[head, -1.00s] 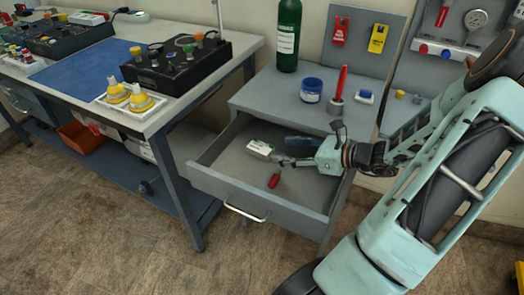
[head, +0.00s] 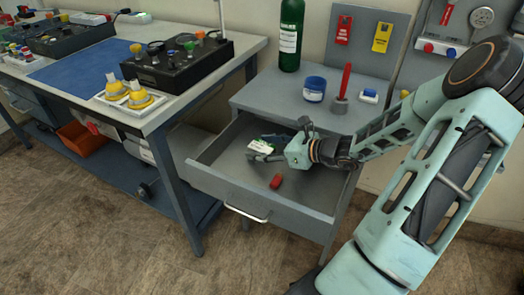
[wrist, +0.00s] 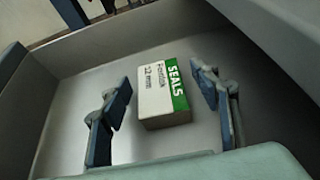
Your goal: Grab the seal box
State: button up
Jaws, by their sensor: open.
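The seal box (wrist: 163,95) is a small white box with a green end marked SEALS. It lies on the floor of the open drawer (head: 245,197), and in the head view the box (head: 260,147) is partly hidden by my gripper. My gripper (head: 268,149) is inside the drawer at the box. In the wrist view the fingers of my gripper (wrist: 165,105) are open, one on each side of the box, with a gap on both sides. Nothing is held.
A red object (head: 276,181) lies in the drawer near its front. On the cabinet top stand a green bottle (head: 289,35), a blue-lidded jar (head: 314,89) and a red tool in a holder (head: 342,92). A workbench (head: 160,116) stands at the left.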

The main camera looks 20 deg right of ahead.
jog(key=c, duration=1.3)
